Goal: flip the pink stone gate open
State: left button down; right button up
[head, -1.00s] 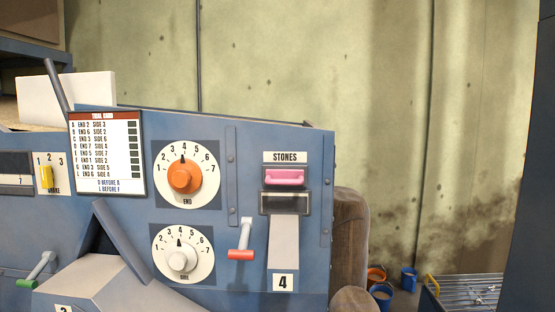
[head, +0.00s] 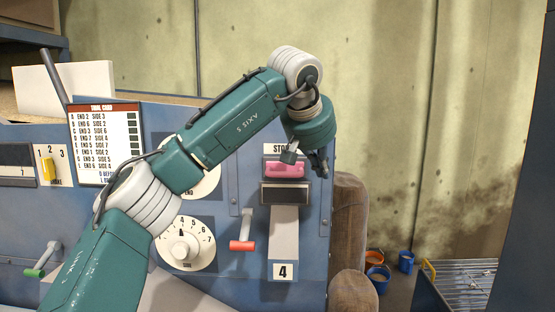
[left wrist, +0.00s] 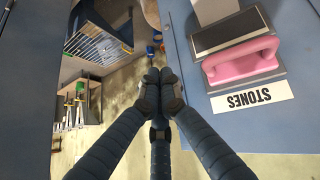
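The pink stone gate (head: 285,171) sits under the STONES label, above a dark panel (head: 286,194) on the blue machine front. In the left wrist view the gate (left wrist: 241,62) is a pink handle-like bar beside the white STONES label (left wrist: 248,95). My left gripper (head: 319,165) is just right of the gate in the head view. In the left wrist view its fingertips (left wrist: 159,80) are close together with nothing between them, apart from the gate and left of it. My right gripper is not in view.
A red-tipped lever (head: 242,245) is left of the grey chute (head: 285,235). Dials sit farther left, partly behind my arm. A brown rounded object (head: 349,225) stands against the machine's right side. Small buckets (head: 377,276) and a wire rack (head: 463,279) are beyond on the right.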

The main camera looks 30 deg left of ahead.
pick_arm(q)
jog(key=s+a+r+y, duration=0.3)
jog(key=s+a+r, duration=0.2)
jog(key=a, duration=0.4)
jog(key=shift+a+r+n+g, duration=0.15)
jog(key=shift+r+n+g, duration=0.15)
jog(key=shift+r, duration=0.6)
jog(key=shift+s, duration=0.1)
jog(key=shift+f, duration=0.1)
jog(key=p+x, duration=0.2)
jog(key=x, duration=0.7)
jog(key=shift+w+a+f+p, duration=0.2)
jog(key=shift+f+p, duration=0.05)
jog(key=shift+p, duration=0.15)
